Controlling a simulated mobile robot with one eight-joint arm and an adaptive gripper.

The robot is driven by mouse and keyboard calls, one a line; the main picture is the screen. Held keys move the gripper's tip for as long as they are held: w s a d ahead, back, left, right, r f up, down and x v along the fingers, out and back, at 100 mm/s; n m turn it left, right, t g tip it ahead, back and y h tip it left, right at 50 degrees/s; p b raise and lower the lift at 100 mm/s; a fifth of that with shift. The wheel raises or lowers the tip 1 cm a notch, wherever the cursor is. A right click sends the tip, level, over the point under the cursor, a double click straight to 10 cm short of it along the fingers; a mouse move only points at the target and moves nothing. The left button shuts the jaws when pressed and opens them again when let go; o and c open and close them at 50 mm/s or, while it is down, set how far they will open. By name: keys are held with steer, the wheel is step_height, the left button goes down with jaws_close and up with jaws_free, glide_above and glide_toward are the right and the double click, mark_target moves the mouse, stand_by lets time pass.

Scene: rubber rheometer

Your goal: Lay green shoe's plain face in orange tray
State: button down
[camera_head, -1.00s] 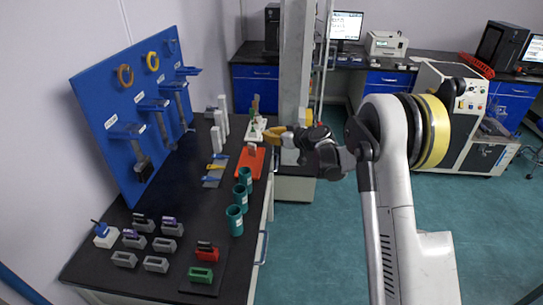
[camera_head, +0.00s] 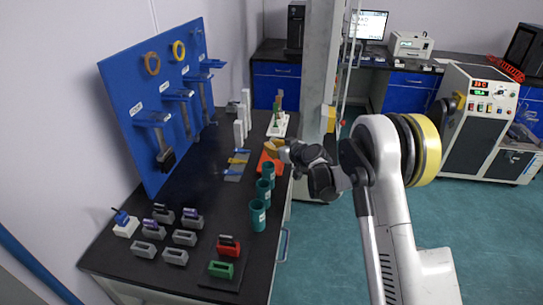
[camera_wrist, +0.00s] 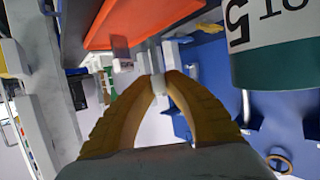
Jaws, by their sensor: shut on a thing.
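My gripper (camera_head: 272,147) is over the far part of the orange tray (camera_head: 266,166) on the black bench. In the wrist view, its yellow fingers (camera_wrist: 160,82) close around a small pale piece (camera_wrist: 161,84) at their tips. No green shows on that piece, so I cannot tell whether it is the green shoe or which face is turned down. The orange tray also shows in the wrist view (camera_wrist: 140,18), apart from the fingertips. Small green upright items (camera_head: 276,114) stand in the white rack behind the tray; I cannot tell what they are.
Teal cups (camera_head: 258,216) stand along the bench's right edge, near the tray; one is close in the wrist view (camera_wrist: 275,68). White upright blocks (camera_head: 240,130) and a grey mat with coloured tools (camera_head: 236,166) lie left. A pillar (camera_head: 320,70) rises at right.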

steer(key=shift+f+b, duration=0.55)
steer(key=shift+f, duration=1.2)
steer(key=shift+f, duration=0.25)
steer(key=c, duration=1.5)
jaws_free()
steer(key=shift+c, duration=0.2)
steer(key=shift+r, duration=0.1)
